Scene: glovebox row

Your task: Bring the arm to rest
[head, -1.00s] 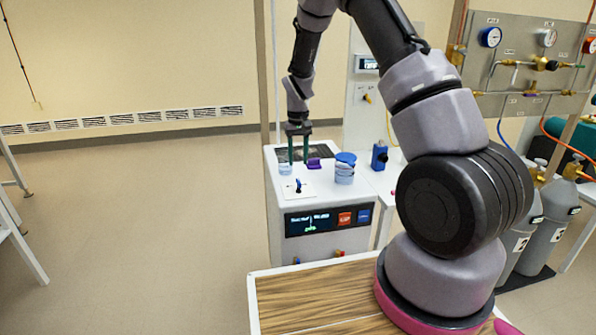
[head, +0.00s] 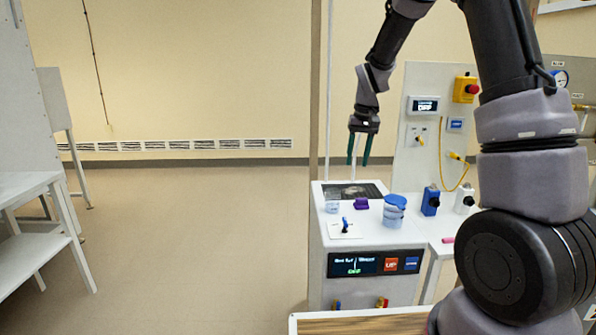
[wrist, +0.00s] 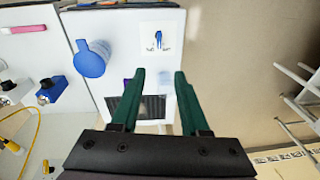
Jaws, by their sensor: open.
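My gripper (head: 360,149) has two green fingers, spread apart and empty. It hangs pointing down above the back of a white bench unit (head: 372,237). In the wrist view my gripper (wrist: 159,75) shows clear space between the fingertips. Under it are a dark grille (head: 352,190), a purple block (head: 361,203) and a small clear cup (head: 332,206). A blue-lidded container (head: 395,211) stands to the right, apart from the fingers. It also shows in the wrist view (wrist: 91,60).
A white shelf stand (head: 35,215) is at the left. The floor (head: 190,240) between is clear.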

